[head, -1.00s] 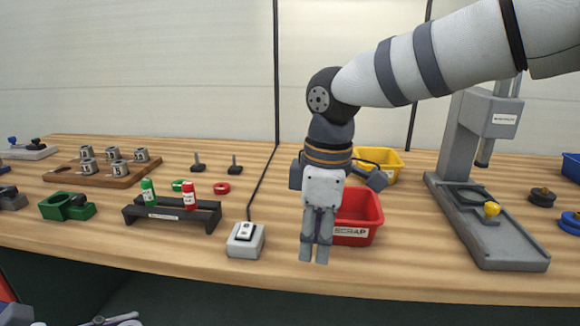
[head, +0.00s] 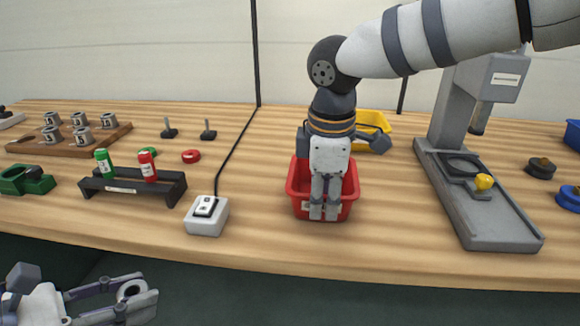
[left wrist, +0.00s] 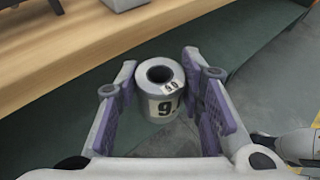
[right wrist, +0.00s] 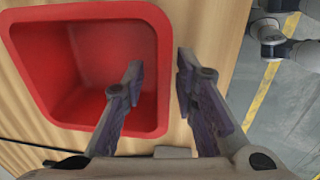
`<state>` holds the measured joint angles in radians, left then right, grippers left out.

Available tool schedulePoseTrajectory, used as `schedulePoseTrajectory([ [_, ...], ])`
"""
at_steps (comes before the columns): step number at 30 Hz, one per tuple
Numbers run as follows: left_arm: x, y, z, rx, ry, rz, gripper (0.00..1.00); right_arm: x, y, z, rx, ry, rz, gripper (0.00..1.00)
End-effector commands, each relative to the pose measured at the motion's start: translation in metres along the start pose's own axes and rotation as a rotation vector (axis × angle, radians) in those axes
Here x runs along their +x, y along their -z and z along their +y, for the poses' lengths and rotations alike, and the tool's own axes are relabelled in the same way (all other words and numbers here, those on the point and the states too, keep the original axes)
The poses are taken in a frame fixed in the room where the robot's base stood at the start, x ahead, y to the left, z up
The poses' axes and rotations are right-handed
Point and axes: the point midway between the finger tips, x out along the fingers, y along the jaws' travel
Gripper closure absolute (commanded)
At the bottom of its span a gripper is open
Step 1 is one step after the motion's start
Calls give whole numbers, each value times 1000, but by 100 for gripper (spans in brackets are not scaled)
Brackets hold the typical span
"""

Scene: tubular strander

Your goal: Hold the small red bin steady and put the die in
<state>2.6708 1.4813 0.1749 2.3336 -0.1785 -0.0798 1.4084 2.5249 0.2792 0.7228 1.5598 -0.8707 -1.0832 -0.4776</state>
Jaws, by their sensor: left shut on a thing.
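The small red bin (head: 297,190) stands on the table near its front edge. My right gripper (head: 325,212) points down at the bin's front wall and covers most of its label. In the right wrist view the bin (right wrist: 95,120) is empty where visible. There the right gripper (right wrist: 158,75) is open, with one finger over the bin's inside and the other beyond its rim. My left gripper (head: 140,296) is low at the left, in front of the table. It is shut on the die, a grey ringed cylinder (left wrist: 160,95) with a dark hole and a number label.
A white switch box (head: 207,217) is left of the bin. A black rack (head: 130,188) holds a green and a red bottle. A yellow bin (head: 375,122) is behind the right arm. A grey press (head: 485,205) stands at the right. Bare table lies between switch box and red bin.

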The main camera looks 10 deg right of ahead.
Motion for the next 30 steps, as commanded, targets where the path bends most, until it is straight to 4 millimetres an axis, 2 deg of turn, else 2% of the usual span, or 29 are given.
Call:
schedulePoseTrajectory([
  [1, 1, 1, 0, -1, 1, 1, 100, 8, 0, 0, 0, 2, -2, 73],
  [5, 1, 2, 0, -3, 2, 2, 100, 20, 0, 0, 0, -1, 0, 73],
  [14, 1, 2, 0, -3, 2, 2, 100, 23, 0, 0, 1, -3, 1, 73],
  [15, 1, 2, 0, -3, 2, 2, 100, 23, 0, 0, 1, -3, 1, 78],
  [18, 1, 2, 0, -3, 2, 2, 100, 23, 0, 0, 1, -3, 0, 100],
  [30, 1, 2, 0, -3, 2, 2, 100, 23, 0, 0, 0, -3, 0, 100],
])
